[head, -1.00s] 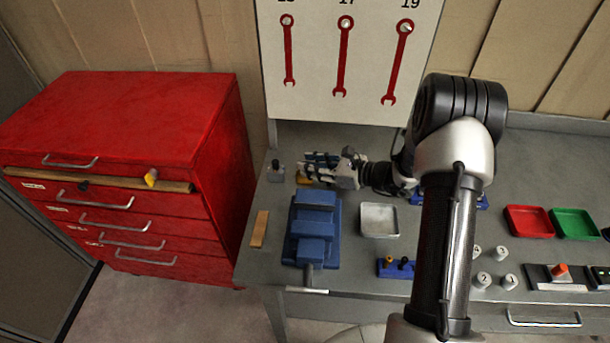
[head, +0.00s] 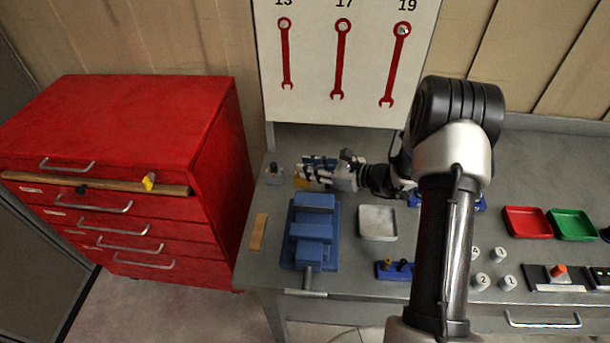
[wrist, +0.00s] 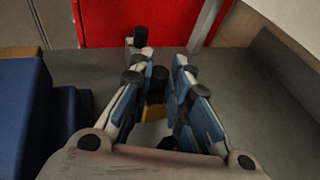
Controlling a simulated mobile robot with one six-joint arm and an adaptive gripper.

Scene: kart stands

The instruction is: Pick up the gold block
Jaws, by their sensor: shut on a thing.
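The gold block (head: 302,183) shows in the head view at the back left of the workbench, at the tips of my gripper (head: 308,174). In the wrist view, a gold patch of the block (wrist: 154,112) shows between the two fingers of my gripper (wrist: 160,85). The fingers are shut on the block and hide most of it. I cannot tell clearly whether the block is touching the bench.
A blue vise (head: 313,232) stands just in front of my gripper. A small grey block with a black knob (head: 274,174) is to its left. A grey tray (head: 378,222) lies to the right. A red cabinet (head: 220,150) stands left of the bench.

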